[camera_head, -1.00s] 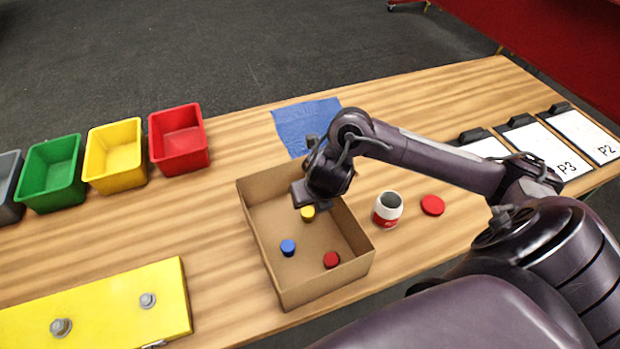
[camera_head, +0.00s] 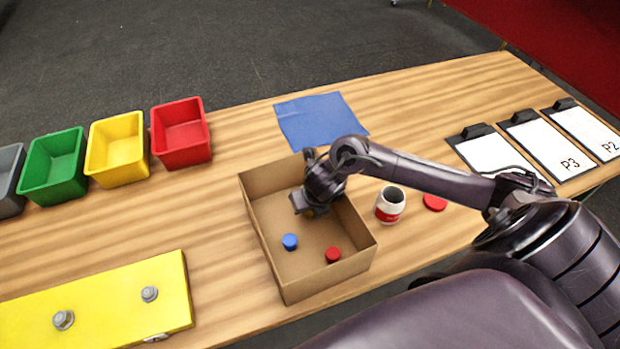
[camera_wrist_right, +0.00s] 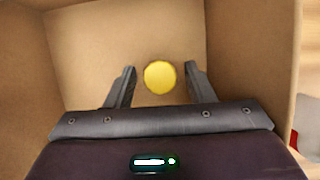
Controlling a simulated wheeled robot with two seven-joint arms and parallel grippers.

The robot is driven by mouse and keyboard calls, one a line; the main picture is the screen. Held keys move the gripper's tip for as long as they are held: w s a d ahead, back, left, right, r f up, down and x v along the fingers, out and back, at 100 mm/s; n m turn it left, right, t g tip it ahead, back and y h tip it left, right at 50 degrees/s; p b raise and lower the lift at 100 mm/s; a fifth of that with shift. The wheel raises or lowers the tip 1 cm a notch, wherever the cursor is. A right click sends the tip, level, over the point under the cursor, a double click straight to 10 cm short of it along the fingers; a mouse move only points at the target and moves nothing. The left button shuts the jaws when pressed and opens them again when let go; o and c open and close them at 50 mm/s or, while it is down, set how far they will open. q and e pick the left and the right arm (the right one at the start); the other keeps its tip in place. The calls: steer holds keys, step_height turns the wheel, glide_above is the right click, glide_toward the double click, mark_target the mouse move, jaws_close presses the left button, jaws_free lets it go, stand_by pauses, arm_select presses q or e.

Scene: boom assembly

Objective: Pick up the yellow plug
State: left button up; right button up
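The yellow plug (camera_wrist_right: 160,77) is a small round piece in the cardboard box (camera_head: 262,262). In the right wrist view it lies between the two spread fingers of my right gripper (camera_wrist_right: 158,80), with a gap on each side. My right gripper is open, pointing down inside the box. In the head view the right gripper (camera_head: 308,211) mostly hides the yellow plug. A blue plug (camera_head: 290,241) and a red plug (camera_head: 333,254) lie on the box floor nearer me. My left gripper is not in view.
The box walls stand close around my right gripper. A white and red jar (camera_head: 390,206) and a red lid (camera_head: 434,202) are right of the box. Green (camera_head: 54,167), yellow (camera_head: 117,150) and red (camera_head: 181,133) bins stand at the left. A blue cloth (camera_head: 318,121) lies behind.

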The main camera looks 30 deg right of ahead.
steer(key=c, duration=0.9)
steer(key=shift+o, duration=0.2)
steer(key=shift+r, duration=0.1)
